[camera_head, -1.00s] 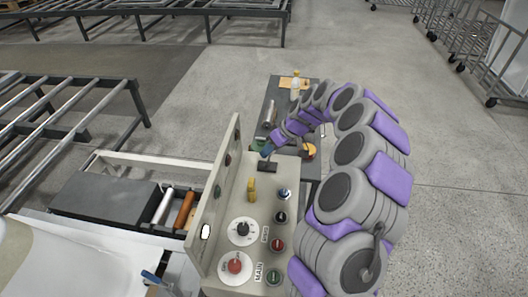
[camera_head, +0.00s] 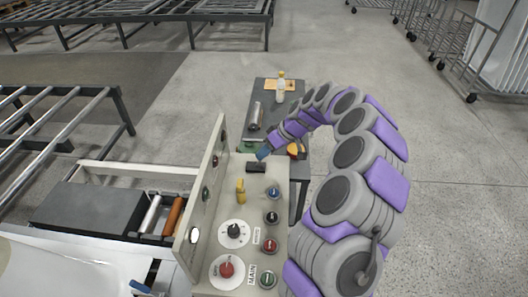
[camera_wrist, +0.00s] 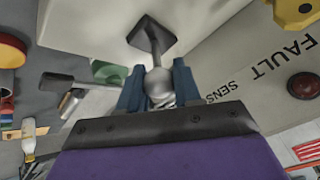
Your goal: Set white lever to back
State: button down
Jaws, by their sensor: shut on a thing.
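The white lever (camera_wrist: 159,80) shows in the wrist view as a pale ball on a short stem. The stem rises from a dark square base (camera_wrist: 150,33). My gripper (camera_wrist: 158,88) has its blue fingers on both sides of the ball and is shut on it. In the head view the dark lever base (camera_head: 256,168) sits at the far end of the control panel (camera_head: 254,215). My gripper (camera_head: 263,152) is just beyond it, and its fingers mostly hide the lever there.
A yellow switch (camera_head: 240,191), round dials (camera_head: 233,232) and several knobs (camera_head: 272,217) stand on the panel nearer me. An upright panel wall (camera_head: 208,188) borders its left side. A grey table (camera_head: 272,93) with a bottle (camera_head: 281,88) stands beyond.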

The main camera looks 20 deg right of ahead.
jog(key=shift+w+d, duration=0.1)
jog(key=shift+d, duration=0.1)
jog(key=c, duration=0.8)
grip_release()
jog(key=shift+d, duration=0.15)
jog(key=shift+c, duration=0.2)
jog(key=shift+r, duration=0.2)
jog(key=p+v, duration=0.3)
jog(key=v, duration=1.4)
jog(key=shift+d+f, duration=0.2)
jog(key=shift+d, duration=0.05)
